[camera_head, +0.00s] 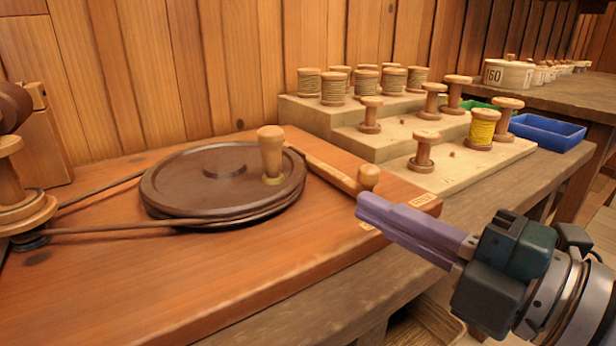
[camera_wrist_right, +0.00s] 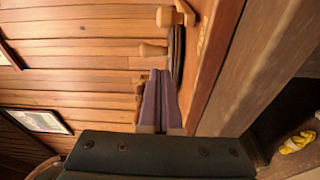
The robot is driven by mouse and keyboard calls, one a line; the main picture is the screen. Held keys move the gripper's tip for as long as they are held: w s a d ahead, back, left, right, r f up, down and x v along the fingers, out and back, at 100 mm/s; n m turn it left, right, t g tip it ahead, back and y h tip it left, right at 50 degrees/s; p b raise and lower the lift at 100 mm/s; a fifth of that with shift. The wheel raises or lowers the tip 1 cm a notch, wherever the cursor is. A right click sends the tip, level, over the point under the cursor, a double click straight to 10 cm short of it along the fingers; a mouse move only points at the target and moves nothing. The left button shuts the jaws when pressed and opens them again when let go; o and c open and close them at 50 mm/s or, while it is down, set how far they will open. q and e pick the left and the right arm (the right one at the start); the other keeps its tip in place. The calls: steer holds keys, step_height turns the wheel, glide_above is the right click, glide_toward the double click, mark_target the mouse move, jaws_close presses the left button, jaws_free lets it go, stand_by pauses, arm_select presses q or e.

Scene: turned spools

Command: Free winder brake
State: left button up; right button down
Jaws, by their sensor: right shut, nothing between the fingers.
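The winder's red-brown board (camera_head: 100,285) carries a dark wheel (camera_head: 190,175) with an upright crank knob (camera_head: 272,155). A dark belt runs from the wheel to a wooden spindle (camera_head: 20,205) at the left. The brake lever (camera_head: 325,171) slants beside the wheel, its round knob (camera_head: 368,177) at the near end, close to a small label (camera_head: 423,200). My right gripper (camera_head: 362,206) is shut and empty, its purple fingertips just in front of the lever knob; I cannot tell if they touch. Its fingers show in the right wrist view (camera_wrist_right: 161,85). My left gripper is not in view.
A stepped pale rack (camera_head: 390,145) with several spools, one wound with yellow thread (camera_head: 482,128), stands behind the board's right end. A blue tray (camera_head: 547,132) and a pot marked 160 (camera_head: 508,73) lie beyond. A plank wall closes the back. The board's front is clear.

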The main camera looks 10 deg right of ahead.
mark_target(368, 186)
steer(key=x, duration=0.5)
steer(key=shift+w+a+r, duration=0.1)
steer(key=shift+w+a, duration=0.05)
steer(key=shift+w, duration=0.15)
steer(key=d, duration=0.1)
steer(key=w+d+b, duration=0.1)
steer(key=shift+d+f, duration=0.25)
steer(key=shift+d, duration=0.6)
